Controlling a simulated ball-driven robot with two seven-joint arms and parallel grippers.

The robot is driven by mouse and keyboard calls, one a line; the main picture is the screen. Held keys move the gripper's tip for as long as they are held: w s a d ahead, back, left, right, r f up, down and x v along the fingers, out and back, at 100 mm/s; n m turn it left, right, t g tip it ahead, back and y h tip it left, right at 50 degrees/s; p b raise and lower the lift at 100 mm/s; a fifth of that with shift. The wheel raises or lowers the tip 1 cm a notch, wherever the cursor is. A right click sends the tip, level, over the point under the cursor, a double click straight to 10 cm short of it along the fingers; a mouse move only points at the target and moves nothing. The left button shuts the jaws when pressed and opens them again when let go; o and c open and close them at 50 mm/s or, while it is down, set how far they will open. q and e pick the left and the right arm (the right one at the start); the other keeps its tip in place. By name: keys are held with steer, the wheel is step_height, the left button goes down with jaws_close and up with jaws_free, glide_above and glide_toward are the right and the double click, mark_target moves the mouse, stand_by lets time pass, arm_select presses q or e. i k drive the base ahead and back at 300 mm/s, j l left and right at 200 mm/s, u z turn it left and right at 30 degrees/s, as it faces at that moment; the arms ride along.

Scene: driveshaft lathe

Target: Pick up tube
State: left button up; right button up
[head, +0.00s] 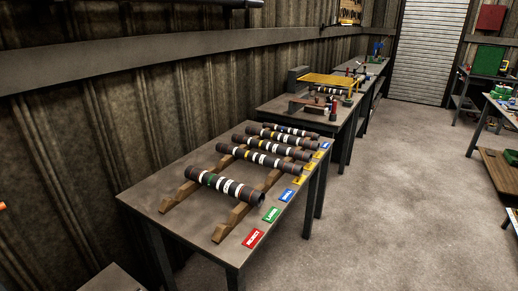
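Several dark tubes with coloured bands lie across two notched wooden rails on the near table. The nearest tube (225,185) has green, white and reddish bands and lies apart from the others. Behind it lie a tube with white and yellow bands (263,159), another banded tube (280,146), and more farther back (291,131). The left wooden rail (180,196) and right wooden rail (232,217) stick out in front of the nearest tube.
The near table (150,196) stands along the corrugated wall. Red (253,238), green (270,214) and blue (286,195) labels line its right edge, with more behind. A second bench (345,125) with a yellow-topped fixture (328,80) stands beyond. Open concrete floor (400,190) lies to the right.

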mark_target(270, 147)
steer(key=u, duration=0.4)
steer(key=i+l+u, duration=0.15)
steer(key=u, duration=0.2)
steer(key=i+l+u, duration=0.15)
steer(key=l+u, duration=0.55)
steer(key=i+l, duration=0.05)
